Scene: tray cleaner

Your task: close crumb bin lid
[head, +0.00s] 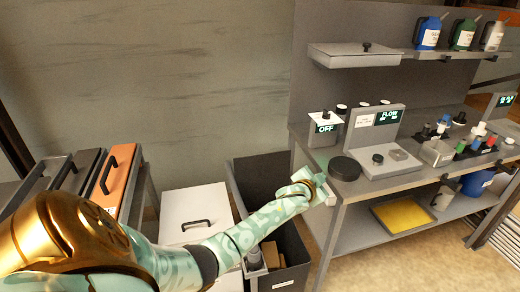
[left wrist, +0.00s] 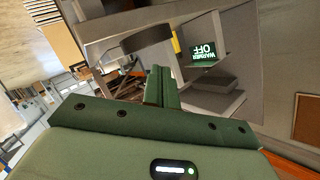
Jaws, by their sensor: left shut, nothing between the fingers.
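A dark grey bin (head: 296,243) with a white label on its front stands on the floor left of the bench, open at the top, with brown pieces inside. A dark upright panel (head: 258,172) rises at its back; I cannot tell whether this is the lid. My left arm crosses over the bin. My left gripper (head: 326,190) is shut and empty near the bench's left front corner; its green fingers (left wrist: 162,88) are together in the left wrist view. The arm hides part of the bin. My right gripper is not in view.
A white-topped cabinet (head: 192,207) with a black handle stands left of the bin. An orange lid (head: 118,180) is further left. The bench (head: 345,187) holds a black round thing (head: 344,168) near its left edge. Floor (head: 400,262) shows in front of the bench.

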